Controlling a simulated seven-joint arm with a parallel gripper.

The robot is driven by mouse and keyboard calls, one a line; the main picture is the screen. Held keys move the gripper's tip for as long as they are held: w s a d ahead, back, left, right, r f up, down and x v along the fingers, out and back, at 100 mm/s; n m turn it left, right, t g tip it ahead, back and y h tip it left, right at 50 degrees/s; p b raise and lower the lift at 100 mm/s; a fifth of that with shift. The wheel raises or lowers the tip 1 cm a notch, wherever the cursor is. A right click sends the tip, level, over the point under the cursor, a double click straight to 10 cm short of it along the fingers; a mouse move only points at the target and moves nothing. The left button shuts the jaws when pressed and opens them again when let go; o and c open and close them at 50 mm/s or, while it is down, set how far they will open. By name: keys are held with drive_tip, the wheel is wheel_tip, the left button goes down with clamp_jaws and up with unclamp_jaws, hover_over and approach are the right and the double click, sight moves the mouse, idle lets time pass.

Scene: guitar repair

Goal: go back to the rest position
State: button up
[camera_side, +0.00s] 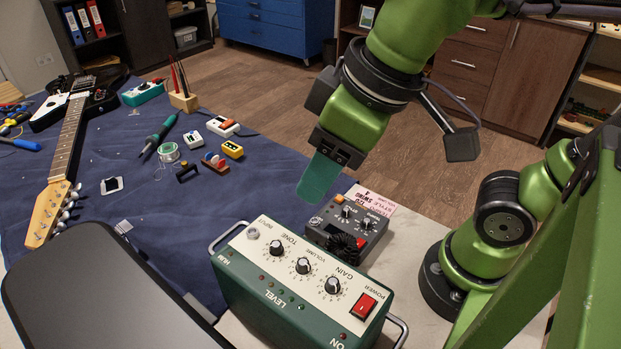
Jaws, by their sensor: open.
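My gripper (322,178) hangs from my green arm at the upper centre, with its teal fingers pointing down. From this side one finger covers the other, and I see nothing held between them. It is above and behind a small dark box with knobs (347,228), apart from it as far as I can tell. A larger green and cream amplifier box (303,272) with dials and a red power switch stands in front of the dark box.
A black-and-white guitar (66,140) lies on the blue cloth (225,185) at left. A soldering iron (160,132), solder spool (168,152), small pedals (222,126) and tool block (183,101) lie mid-cloth. A dark flat panel (95,295) fills the lower left. A pink note (372,200) lies behind the dark box.

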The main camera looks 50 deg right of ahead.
drive_tip(key=shift+s+r, duration=0.1)
drive_tip(key=shift+r, duration=0.15)
drive_tip(key=w+d+f+m+t, duration=0.1)
drive_tip(key=w+d+f+m, duration=0.1)
drive_tip(key=d, duration=0.6)
drive_tip(key=w+d+f+m+t, duration=0.2)
drive_tip(key=w+d+f+m, duration=0.1)
drive_tip(key=d, duration=0.6)
drive_tip(key=shift+d+f+m+y, duration=0.25)
drive_tip(key=shift+f+m+y, duration=0.15)
drive_tip(key=shift+f+m, duration=0.55)
drive_tip(key=shift+w+r, duration=0.1)
drive_tip(key=shift+r, duration=0.05)
drive_tip(key=shift+c, duration=0.3)
